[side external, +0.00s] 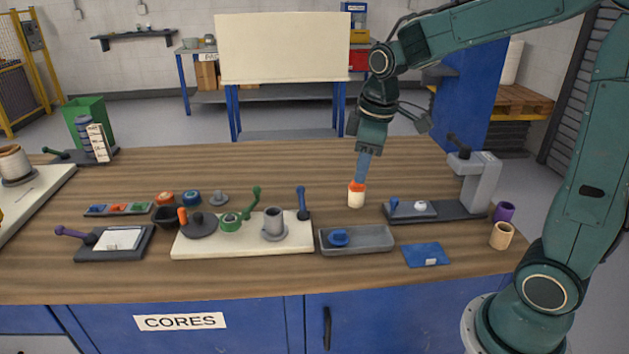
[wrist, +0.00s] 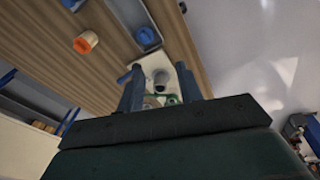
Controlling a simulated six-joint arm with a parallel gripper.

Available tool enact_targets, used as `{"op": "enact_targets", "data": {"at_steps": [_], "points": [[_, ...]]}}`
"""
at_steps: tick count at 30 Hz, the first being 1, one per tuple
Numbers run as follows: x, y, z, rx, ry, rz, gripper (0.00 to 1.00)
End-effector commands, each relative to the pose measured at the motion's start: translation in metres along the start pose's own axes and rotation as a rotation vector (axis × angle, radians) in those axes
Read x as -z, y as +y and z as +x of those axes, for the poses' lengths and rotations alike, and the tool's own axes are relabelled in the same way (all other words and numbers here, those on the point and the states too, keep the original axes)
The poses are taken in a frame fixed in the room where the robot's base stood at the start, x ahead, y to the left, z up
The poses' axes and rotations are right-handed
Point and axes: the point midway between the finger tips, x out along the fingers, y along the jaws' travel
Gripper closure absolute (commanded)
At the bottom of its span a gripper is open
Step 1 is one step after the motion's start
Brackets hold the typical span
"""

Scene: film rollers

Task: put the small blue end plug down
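A blue plug (side external: 338,238) with a wider flange lies in the shallow grey tray (side external: 378,240) at the front of the bench. The wrist view also shows this blue plug (wrist: 145,36) in its tray, above and left of the fingers. My gripper (side external: 361,178) points down over the bench, behind the tray. In the wrist view my gripper (wrist: 160,84) has its two fingers well apart with nothing held between them. A cream core with an orange top (side external: 356,195) stands upright near the fingertips in the side view, but lies outside the fingers in the wrist view.
A cream board (side external: 245,247) left of the tray carries a grey cylinder (side external: 273,222), a green part and levers. A grey press (side external: 473,185) stands to the right, with a blue mat (side external: 426,255) and loose cores in front.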

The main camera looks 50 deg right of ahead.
Motion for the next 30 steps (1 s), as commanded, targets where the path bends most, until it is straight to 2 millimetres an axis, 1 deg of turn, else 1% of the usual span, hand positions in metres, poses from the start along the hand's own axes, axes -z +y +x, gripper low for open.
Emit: {"op": "enact_targets", "data": {"at_steps": [1,6,9,15,18,24,30], "points": [[-0.005,-0.007,-0.011,-0.011,0.019,0.023,0.64],[-0.024,-0.03,-0.036,-0.034,0.072,0.116,0.64],[-0.037,-0.044,-0.049,-0.045,0.106,0.169,0.64],[-0.064,-0.07,-0.068,-0.058,0.175,0.278,0.64],[-0.078,-0.083,-0.074,-0.06,0.211,0.333,0.64],[-0.103,-0.104,-0.08,-0.057,0.274,0.429,0.64],[-0.117,-0.114,-0.08,-0.051,0.309,0.484,0.64]]}}
